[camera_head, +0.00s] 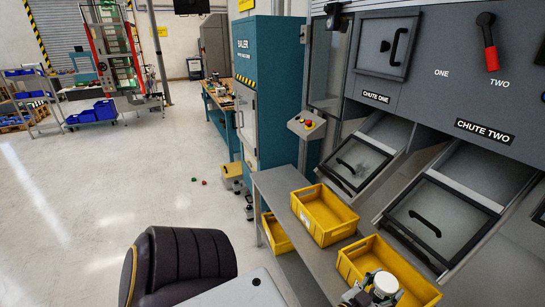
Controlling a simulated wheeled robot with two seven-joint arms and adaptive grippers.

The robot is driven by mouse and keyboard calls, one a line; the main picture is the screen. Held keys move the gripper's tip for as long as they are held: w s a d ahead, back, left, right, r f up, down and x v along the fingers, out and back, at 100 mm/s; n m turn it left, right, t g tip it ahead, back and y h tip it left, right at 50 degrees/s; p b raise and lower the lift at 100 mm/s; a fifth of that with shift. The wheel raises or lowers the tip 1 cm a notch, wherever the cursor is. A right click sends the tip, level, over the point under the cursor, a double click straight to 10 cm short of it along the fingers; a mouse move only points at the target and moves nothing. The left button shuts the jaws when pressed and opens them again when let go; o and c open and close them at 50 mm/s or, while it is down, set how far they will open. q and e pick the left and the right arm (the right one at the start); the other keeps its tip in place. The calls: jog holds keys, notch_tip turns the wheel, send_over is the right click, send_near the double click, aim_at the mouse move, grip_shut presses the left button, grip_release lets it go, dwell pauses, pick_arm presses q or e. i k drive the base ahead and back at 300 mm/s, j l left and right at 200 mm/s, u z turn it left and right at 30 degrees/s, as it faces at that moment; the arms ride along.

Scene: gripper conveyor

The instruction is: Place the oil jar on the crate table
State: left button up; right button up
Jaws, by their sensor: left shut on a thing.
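The crate table is a long grey table (283,189) that runs from the middle to the bottom right, with yellow crates on top. My left gripper (366,293) is at the bottom edge, over the near yellow crate (425,291). It is shut on a round thing with a white top, which I take to be the oil jar (386,283). The jar's lower part is hidden by the gripper and the frame edge. I cannot tell whether the jar touches the crate. My right gripper is not in view.
Another yellow crate (322,214) stands farther along the table, and one (276,233) sits lower beside it. Chute one (357,163) and chute two (440,215) overhang the right side. A teal baler (264,85) stands behind. The floor at left is largely clear.

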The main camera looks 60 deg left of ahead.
aim_at(274, 191)
jog(key=j+u, duration=0.1)
jog(key=j, duration=0.3)
jog(key=i+j+u, duration=0.15)
jog(key=j, duration=0.25)
jog(key=j+u, duration=0.1)
jog(key=j, duration=0.35)
jog(key=i+j+u, duration=0.1)
jog(key=j, duration=0.3)
jog(key=i+j+u, duration=0.15)
jog(key=j, duration=0.25)
